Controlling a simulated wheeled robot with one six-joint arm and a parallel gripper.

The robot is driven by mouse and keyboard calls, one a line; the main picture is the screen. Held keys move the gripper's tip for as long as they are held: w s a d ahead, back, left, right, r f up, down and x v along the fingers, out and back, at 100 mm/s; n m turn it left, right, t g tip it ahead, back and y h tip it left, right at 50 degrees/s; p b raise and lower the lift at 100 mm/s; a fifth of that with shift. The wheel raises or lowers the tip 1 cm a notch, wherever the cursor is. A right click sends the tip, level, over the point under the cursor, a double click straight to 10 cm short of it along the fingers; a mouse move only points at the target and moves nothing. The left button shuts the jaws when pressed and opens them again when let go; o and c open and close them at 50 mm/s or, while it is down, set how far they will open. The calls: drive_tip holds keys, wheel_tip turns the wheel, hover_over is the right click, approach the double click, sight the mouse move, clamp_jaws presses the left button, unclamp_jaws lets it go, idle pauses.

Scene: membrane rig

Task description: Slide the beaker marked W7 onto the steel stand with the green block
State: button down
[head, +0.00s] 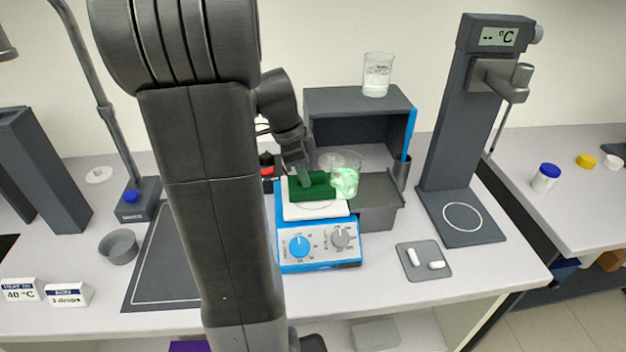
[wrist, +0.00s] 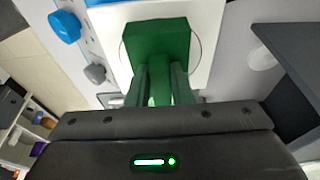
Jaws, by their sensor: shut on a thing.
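My gripper (head: 303,180) is shut on the green block (head: 312,190), over the white top of the blue stirring hotplate (head: 293,211). In the wrist view, the fingers (wrist: 163,85) grip the green block (wrist: 158,42), with a ring on the white plate around it. A clear glass beaker (head: 345,182), green-tinted low down, is right beside the block, near the plate's right edge; contact is unclear and no W7 mark is readable. A grey flat-topped stand (head: 375,188) adjoins the plate on the right. I see no beaker in the wrist view.
Another beaker (head: 377,80) with small unreadable print stands on the grey open-front box (head: 345,100) behind. A tall grey column (head: 460,140) with a display stands right. A grey mat (head: 424,260) holds two white capsule-shaped pieces. A grey dish (head: 119,247) is left.

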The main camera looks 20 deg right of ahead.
sight(322, 172)
drive_tip(key=shift+s+d, duration=0.2)
drive_tip(key=shift+d, duration=0.85)
drive_tip(key=shift+s+d, duration=0.2)
drive_tip(key=shift+d, duration=0.85)
drive_tip(key=shift+d, duration=0.25)
drive_tip(key=shift+s+d, duration=0.2)
drive_tip(key=shift+d, duration=0.5)
drive_tip(key=shift+s+d, duration=0.15)
drive_tip(key=shift+d, duration=0.55)
drive_tip(key=shift+w+a+b, duration=0.2)
drive_tip(key=shift+a+b, duration=0.05)
drive_tip(key=shift+a, duration=0.65)
drive_tip(key=shift+w+a+b, duration=0.15)
drive_tip(key=shift+a+b, duration=0.1)
drive_tip(key=shift+a, duration=0.6)
wheel_tip(322, 172, up, 11)
drive_tip(key=p, duration=0.7)
drive_tip(key=shift+p, duration=0.4)
drive_tip(key=shift+f, duration=0.1)
